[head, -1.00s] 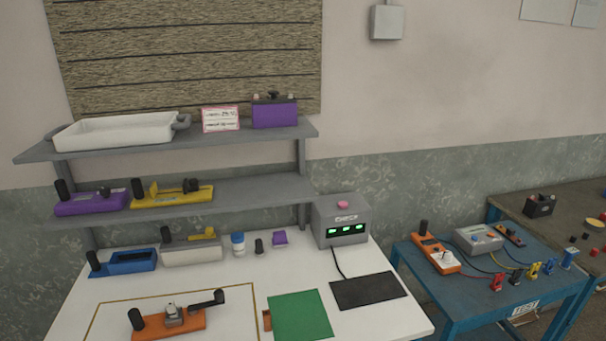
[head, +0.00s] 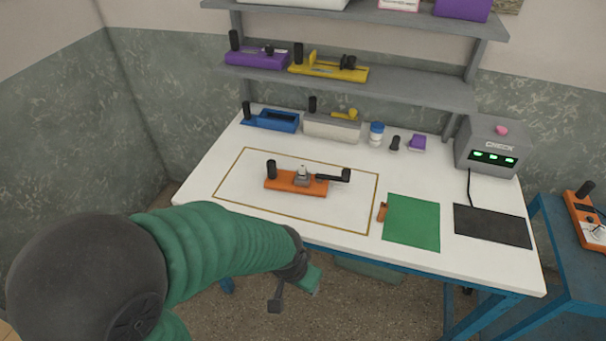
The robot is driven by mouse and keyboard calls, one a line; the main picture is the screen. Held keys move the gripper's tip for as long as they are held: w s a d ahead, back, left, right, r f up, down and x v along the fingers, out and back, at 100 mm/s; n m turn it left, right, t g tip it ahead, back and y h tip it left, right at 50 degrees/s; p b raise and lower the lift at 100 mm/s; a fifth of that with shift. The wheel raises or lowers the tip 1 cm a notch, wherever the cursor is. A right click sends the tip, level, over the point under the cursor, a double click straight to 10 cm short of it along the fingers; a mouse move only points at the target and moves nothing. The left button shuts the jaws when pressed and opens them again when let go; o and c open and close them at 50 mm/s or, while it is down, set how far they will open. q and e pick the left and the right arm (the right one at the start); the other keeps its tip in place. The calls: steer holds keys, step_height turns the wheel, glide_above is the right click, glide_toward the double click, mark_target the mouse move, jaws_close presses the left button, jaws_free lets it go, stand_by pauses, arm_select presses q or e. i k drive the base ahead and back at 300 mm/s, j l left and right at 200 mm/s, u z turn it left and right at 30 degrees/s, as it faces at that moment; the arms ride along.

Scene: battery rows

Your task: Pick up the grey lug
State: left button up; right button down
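A small grey piece (head: 302,176), which looks like the grey lug, sits on an orange base (head: 310,188) inside the gold outline on the white table. The base has an upright black post at its left and a black-ended lever at its right. My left arm comes in from the lower left. Its gripper (head: 291,293) hangs in front of the table's front edge, below and apart from the orange base. I see nothing held in it, but its finger opening is unclear. My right gripper is not in view.
A green mat (head: 412,222), a small orange-brown block (head: 382,212) and a black pad (head: 492,226) lie right of the outline. A check box (head: 490,147) stands at the back right. Blue (head: 271,121) and white (head: 332,128) bases stand at the back, under a shelf (head: 420,92).

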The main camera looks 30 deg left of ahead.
mark_target(302, 168)
steer(key=i+j, duration=0.55)
steer(key=i, duration=0.25)
steer(key=j+u, duration=0.05)
